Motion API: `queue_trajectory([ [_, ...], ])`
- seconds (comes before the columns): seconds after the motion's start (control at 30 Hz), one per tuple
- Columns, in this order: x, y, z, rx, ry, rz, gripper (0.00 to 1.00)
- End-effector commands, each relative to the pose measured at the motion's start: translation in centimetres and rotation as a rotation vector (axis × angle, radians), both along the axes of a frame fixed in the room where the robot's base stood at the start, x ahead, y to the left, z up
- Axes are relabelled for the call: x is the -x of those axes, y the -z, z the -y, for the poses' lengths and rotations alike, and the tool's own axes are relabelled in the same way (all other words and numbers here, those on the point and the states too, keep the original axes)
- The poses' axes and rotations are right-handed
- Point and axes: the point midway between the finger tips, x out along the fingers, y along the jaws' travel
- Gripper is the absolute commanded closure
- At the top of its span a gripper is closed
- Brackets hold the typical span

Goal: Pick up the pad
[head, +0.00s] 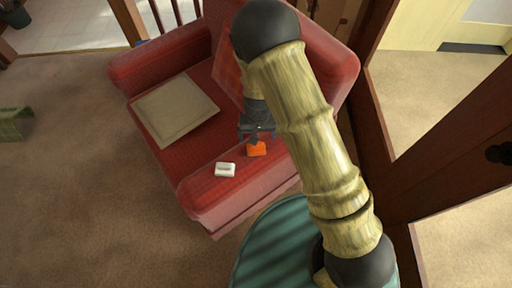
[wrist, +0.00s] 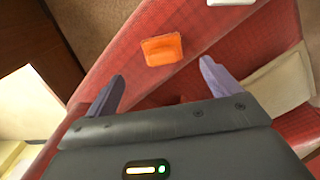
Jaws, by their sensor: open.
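A small orange item (head: 257,149), perhaps the pad, lies on the red armrest. The wrist view shows it (wrist: 162,50) as a slightly worn, rounded square. A flat beige square (head: 175,110), which could also be called a pad, lies on the sofa seat; part of it shows in the wrist view (wrist: 275,90). My gripper (head: 257,136) is over the armrest, close to the orange item. In the wrist view my gripper (wrist: 161,72) is open and empty. The orange item is just beyond the fingertips, between their lines, and not touched.
A white item (head: 225,170) lies on the same armrest, left of the orange one; it also shows in the wrist view (wrist: 230,2). The red sofa (head: 150,72) has a raised backrest. A dark wooden frame (head: 385,135) stands to the right. Carpet to the left is mostly clear.

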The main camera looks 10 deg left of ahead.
Motion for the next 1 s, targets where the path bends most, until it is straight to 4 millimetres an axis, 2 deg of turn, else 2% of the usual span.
queue_trajectory([
  [0.1,0.1,2.2,0.0,0.002,0.001,-0.003,0.11],
  [0.2,0.0,3.2,0.0,0.001,0.001,-0.002,0.11],
  [0.67,0.0,4.0,-0.1,0.0,0.0,-0.001,0.11],
  [1.0,-0.2,8.3,-0.4,0.001,0.0,-0.003,0.11],
])
